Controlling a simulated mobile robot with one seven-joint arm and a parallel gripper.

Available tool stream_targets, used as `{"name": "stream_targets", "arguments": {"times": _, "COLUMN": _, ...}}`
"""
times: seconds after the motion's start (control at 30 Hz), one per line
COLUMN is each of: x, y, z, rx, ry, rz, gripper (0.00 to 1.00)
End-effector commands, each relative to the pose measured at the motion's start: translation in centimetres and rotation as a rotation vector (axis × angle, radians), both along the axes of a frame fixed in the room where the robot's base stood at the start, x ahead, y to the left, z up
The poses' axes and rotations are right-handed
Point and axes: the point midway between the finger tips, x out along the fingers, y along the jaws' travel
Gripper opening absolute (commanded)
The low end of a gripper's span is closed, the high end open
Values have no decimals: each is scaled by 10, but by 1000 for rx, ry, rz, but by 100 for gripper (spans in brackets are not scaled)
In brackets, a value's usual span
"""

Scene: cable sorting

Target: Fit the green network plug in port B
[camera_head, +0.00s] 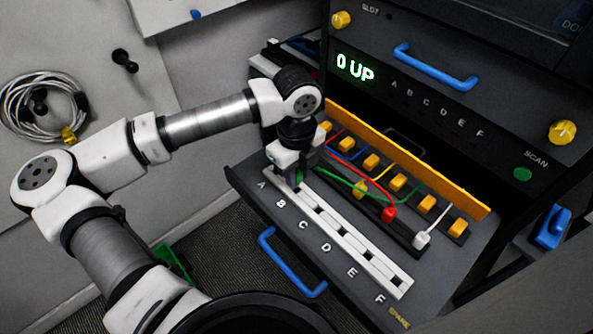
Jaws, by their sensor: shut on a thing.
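My gripper (289,178) points down over the upper left end of the white port strip (330,223), near the ports by letters A and B. It is shut on the green network plug, which is mostly hidden by the fingers. The green cable (342,183) runs from the gripper to the right across the shelf. The letter B (281,204) is printed on the shelf below the strip. I cannot tell whether the plug touches the strip or is in a port.
A red plug (389,214) and a white plug (422,240) stand right of the strip, near several orange blocks (398,182). An orange rail (425,170) bounds the shelf's back. A blue handle (292,264) sticks out in front. The panel display reads "0 UP" (355,68).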

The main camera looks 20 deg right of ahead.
Motion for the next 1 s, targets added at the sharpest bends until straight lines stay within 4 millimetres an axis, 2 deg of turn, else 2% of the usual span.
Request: {"name": "stream_targets", "arguments": {"times": 1.0, "x": 0, "y": 0, "z": -10, "rx": 0, "ry": 1, "rz": 0, "gripper": 0}}
